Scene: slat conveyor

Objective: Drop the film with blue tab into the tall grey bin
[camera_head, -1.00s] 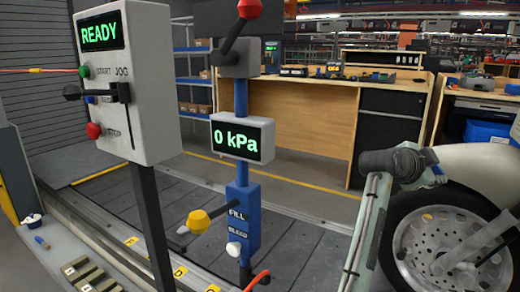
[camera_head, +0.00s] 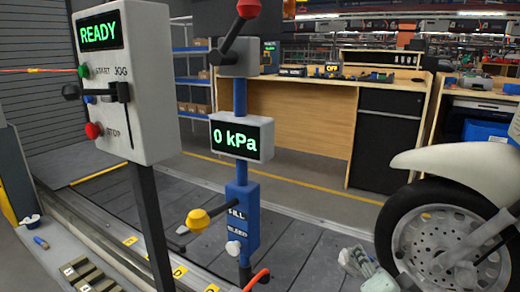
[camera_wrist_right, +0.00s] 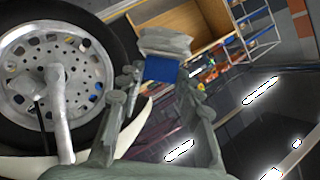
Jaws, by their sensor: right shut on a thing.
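The film with blue tab shows in the right wrist view as a crumpled pale grey bundle (camera_wrist_right: 166,43) with a flat blue tab (camera_wrist_right: 161,69). My right gripper (camera_wrist_right: 162,78) is shut on it, with a grey finger on either side. In the head view, part of my right gripper (camera_head: 362,265) shows low at the bottom edge, just left of the motorcycle wheel; the blue tab cannot be made out there. My left gripper is not in view. I cannot identify the tall grey bin in either view.
A motorcycle wheel (camera_head: 440,243) stands at right. A control box reading READY (camera_head: 150,100) and a blue post with a 0 kPa display (camera_head: 241,138) stand in front of the slat floor (camera_head: 320,215). A wooden bench (camera_head: 285,120) is behind.

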